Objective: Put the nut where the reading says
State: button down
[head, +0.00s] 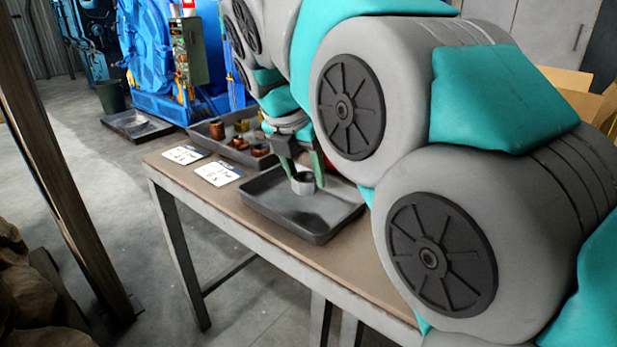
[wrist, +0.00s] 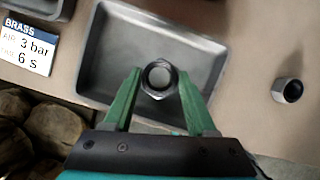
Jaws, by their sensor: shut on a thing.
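My gripper (head: 303,180) has its green fingers on either side of a grey metal nut (wrist: 159,77) and is shut on it. The nut also shows in the head view (head: 303,185). It is over the near dark tray (head: 318,226), which also shows in the wrist view (wrist: 100,65); I cannot tell whether it touches the tray floor. A card (wrist: 28,45) left of this tray in the wrist view reads "BRASS", "3 bar", "6 s". Two white cards (head: 185,154) (head: 217,172) lie on the table; their text is unreadable in the head view. No gauge reading is legible.
A second grey nut (wrist: 287,90) sits on the bare table right of the tray in the wrist view. A farther tray (head: 205,132) holds several brown and copper-coloured pieces. A blue machine (head: 150,55) with a green control box (head: 189,50) stands behind. Another tray (head: 137,125) is on the floor.

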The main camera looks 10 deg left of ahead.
jog(key=shift+w+a+f, duration=0.1)
jog(key=shift+w+a, duration=0.4)
jog(key=shift+w, duration=0.05)
jog(key=shift+f, duration=1.65)
jog(key=shift+f, duration=0.15)
jog(key=shift+f+p, duration=0.1)
jog(key=shift+p, duration=0.2)
jog(key=shift+c, duration=1)
grip_release()
jog(key=shift+f, duration=0.1)
